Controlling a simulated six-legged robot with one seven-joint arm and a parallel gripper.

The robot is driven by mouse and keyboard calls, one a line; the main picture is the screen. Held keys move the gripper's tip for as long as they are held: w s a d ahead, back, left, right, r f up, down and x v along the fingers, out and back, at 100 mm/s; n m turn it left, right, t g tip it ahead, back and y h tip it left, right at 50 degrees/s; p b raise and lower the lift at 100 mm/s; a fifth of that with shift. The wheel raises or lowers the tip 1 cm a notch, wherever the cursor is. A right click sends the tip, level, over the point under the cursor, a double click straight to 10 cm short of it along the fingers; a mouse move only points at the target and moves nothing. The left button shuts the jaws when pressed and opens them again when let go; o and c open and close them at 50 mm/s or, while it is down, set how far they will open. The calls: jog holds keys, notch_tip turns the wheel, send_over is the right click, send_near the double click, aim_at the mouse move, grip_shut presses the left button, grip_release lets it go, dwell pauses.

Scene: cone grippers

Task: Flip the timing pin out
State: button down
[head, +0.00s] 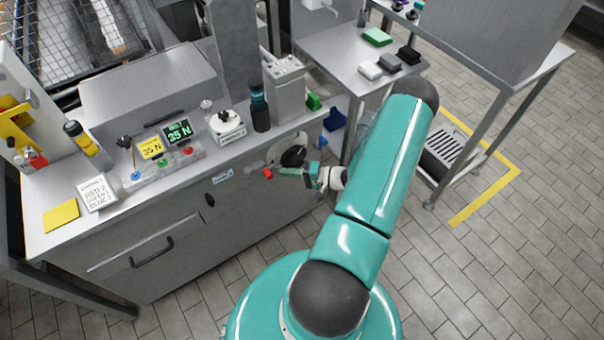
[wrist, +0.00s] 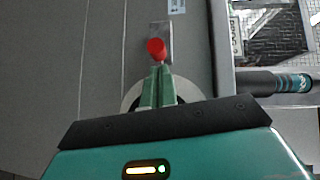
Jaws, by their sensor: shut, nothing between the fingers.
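A small red knob (head: 267,173), which looks like the end of the timing pin, shows at the front of the grey cabinet, left of a round disc (head: 272,152) with a dark hub. In the wrist view the red knob (wrist: 156,48) is just beyond my fingertips, in front of a small metal plate (wrist: 165,32). My gripper (head: 283,171) has green fingers, shut together and empty. Its tips (wrist: 159,68) point at the knob and look close to it or touching; I cannot tell which. The fingers hide part of the disc and any pin shaft.
The counter (head: 60,190) above holds a black and teal bottle (head: 259,108), a white round device (head: 226,124) and small displays (head: 178,132). In the wrist view the bottle (wrist: 275,83) is to the right. The cabinet front (head: 160,235) is mostly clear, with a drawer handle (head: 153,252) at left.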

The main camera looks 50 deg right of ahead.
aim_at(271, 176)
jog(key=shift+x, duration=1.05)
jog(key=shift+w+a, duration=0.2)
jog(key=shift+a, duration=0.5)
jog(key=shift+w+a, duration=0.2)
jog(key=shift+a, duration=0.5)
